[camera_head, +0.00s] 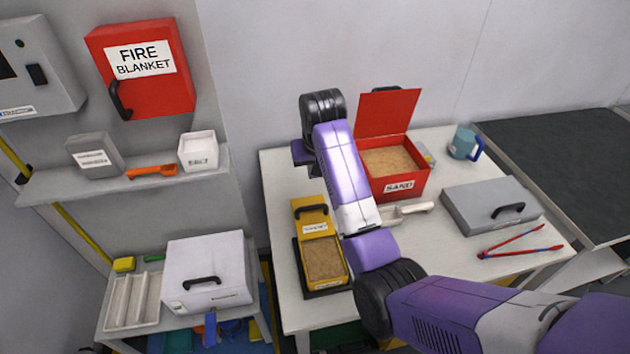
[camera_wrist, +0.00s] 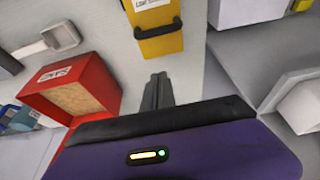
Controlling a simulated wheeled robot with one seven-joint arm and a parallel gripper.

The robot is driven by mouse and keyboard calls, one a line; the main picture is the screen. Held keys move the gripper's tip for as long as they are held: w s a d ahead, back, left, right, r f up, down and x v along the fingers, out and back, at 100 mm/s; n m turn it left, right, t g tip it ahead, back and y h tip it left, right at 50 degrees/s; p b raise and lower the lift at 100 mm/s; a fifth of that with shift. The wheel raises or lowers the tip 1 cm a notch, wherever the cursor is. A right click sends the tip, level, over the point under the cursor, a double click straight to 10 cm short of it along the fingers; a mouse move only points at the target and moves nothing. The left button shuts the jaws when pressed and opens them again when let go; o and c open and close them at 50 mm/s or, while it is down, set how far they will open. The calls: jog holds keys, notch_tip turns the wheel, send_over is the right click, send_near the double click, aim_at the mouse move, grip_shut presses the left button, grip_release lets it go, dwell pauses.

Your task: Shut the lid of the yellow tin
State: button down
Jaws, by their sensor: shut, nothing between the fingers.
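The yellow tin (camera_head: 325,260) stands on the left part of the white table, on a dark tray (camera_head: 299,272). Its lid (camera_head: 314,229) is open at the back, with a black handle and a label, and sandy fill shows inside. In the wrist view the yellow lid (camera_wrist: 155,20) with its black handle is at the top. My gripper (camera_wrist: 157,92) is shut and empty, apart from the lid, pointing toward the handle side. In the head view my arm hides the fingertips and covers part of the table beside the tin.
A red sand box (camera_head: 400,184) with its lid up stands right of the tin. A white scoop (camera_head: 405,212), grey case (camera_head: 490,208), red-blue tongs (camera_head: 520,243) and blue mug (camera_head: 464,143) are further right. A white box (camera_head: 208,272) stands left, on a separate stand.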

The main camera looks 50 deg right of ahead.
jog(key=p, duration=0.1)
send_over(314, 212)
jog(key=w+d, duration=0.2)
jog(key=w, duration=0.1)
notch_tip(314, 212, down, 8)
jog(key=shift+d+r, duration=0.1)
jog(key=shift+f+p, duration=0.3)
jog(key=shift+s+a+p, duration=0.5)
jog(key=shift+s+a, duration=0.1)
jog(key=shift+s, duration=0.2)
jog(key=shift+s+a+f+p, duration=0.35)
jog(key=shift+s+a, duration=0.1)
jog(key=shift+s, duration=0.2)
jog(key=shift+f, duration=0.15)
